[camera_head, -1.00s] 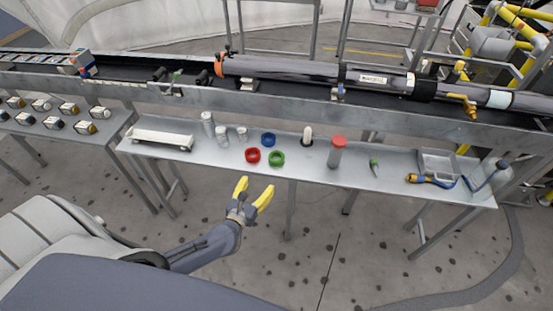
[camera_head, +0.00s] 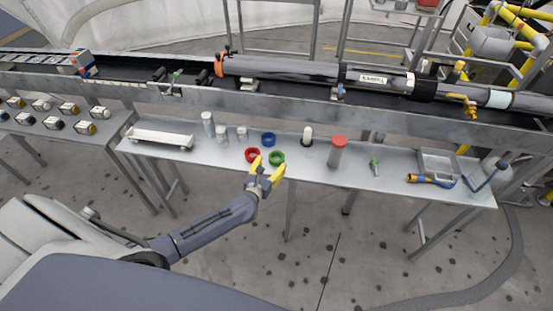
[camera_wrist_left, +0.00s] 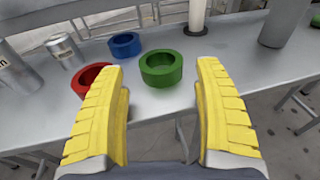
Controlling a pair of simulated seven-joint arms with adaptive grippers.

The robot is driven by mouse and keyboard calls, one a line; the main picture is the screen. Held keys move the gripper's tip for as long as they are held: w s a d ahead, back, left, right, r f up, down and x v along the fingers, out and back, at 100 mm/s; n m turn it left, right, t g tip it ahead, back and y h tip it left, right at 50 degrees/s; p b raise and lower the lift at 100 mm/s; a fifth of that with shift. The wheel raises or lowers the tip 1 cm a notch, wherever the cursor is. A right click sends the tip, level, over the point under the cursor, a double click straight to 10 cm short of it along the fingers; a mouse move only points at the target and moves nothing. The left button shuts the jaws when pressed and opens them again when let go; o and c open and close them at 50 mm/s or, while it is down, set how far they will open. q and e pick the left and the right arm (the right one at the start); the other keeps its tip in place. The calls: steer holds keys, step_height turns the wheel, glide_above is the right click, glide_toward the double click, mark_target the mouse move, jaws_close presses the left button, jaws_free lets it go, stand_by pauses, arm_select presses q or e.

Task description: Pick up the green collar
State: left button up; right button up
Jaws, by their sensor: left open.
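The green collar (camera_head: 277,157) is a short ring lying flat near the front edge of the grey table. My left gripper (camera_head: 267,168) is open, with yellow fingers, just in front of the table edge and near the collar. In the left wrist view, the green collar (camera_wrist_left: 161,68) shows ahead between the two spread fingertips (camera_wrist_left: 160,75), not held. Its hole faces up. My right gripper is in neither view.
A red collar (camera_head: 252,155) lies just left of the green one, partly behind the left finger in the wrist view. A blue collar (camera_head: 268,139) lies behind. Metal cans (camera_head: 208,124) stand to the left, a red-topped grey cylinder (camera_head: 337,152) to the right.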

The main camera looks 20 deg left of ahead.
mark_target(278, 153)
arm_select(q)
steer(key=shift+w+f, duration=0.25)
steer(key=shift+w, duration=1)
steer(key=shift+w+f, duration=0.2)
steer(key=shift+w, duration=1)
steer(key=shift+a, duration=0.1)
steer(key=shift+c, duration=0.4)
steer(key=c, duration=1)
